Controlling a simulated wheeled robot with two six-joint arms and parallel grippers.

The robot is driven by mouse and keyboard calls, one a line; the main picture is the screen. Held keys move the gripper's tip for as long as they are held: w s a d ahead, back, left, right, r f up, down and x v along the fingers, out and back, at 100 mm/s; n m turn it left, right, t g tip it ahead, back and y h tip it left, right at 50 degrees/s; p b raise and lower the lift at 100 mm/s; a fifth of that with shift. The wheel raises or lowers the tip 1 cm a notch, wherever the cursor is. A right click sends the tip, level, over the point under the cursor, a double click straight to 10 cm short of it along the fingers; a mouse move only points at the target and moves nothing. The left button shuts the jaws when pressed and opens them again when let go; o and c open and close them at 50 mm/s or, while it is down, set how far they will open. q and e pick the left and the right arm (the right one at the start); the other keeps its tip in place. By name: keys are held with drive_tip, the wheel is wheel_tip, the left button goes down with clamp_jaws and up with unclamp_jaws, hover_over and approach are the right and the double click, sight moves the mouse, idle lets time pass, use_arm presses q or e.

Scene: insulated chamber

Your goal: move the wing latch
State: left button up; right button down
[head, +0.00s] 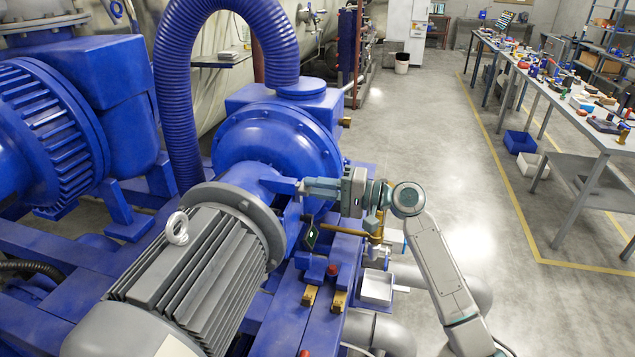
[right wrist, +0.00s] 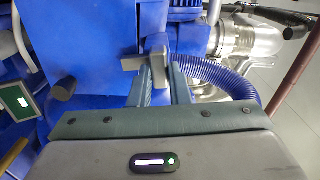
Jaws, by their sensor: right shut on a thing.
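The wing latch (right wrist: 146,55), a small grey handle with a wing sticking out to the left, sits against a blue housing (right wrist: 90,50) in the right wrist view. My right gripper (right wrist: 167,72) is shut on it, with the fingertips at the latch's near end. In the head view my right gripper (head: 306,187) reaches left to the blue machine, level with the pump casing (head: 275,145). The latch is too small and too covered by the fingers to make out there. My left gripper is in neither view.
A grey finned motor (head: 190,275) stands left of the gripper. A ribbed blue hose (head: 172,100) arches behind. Open floor lies right, before a workbench (head: 570,100).

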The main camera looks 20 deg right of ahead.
drive_tip(key=shift+m+p, duration=0.3)
drive_tip(key=shift+m, duration=0.4)
drive_tip(key=c, duration=1.4)
unclamp_jaws()
drive_tip(key=shift+o, duration=0.2)
drive_tip(key=shift+f, duration=0.1)
drive_tip(key=b+v, duration=0.5)
drive_tip(key=v, duration=0.5)
drive_tip(key=shift+s+d+b, duration=0.25)
drive_tip(key=shift+d+b, duration=0.1)
drive_tip(key=shift+b, duration=0.05)
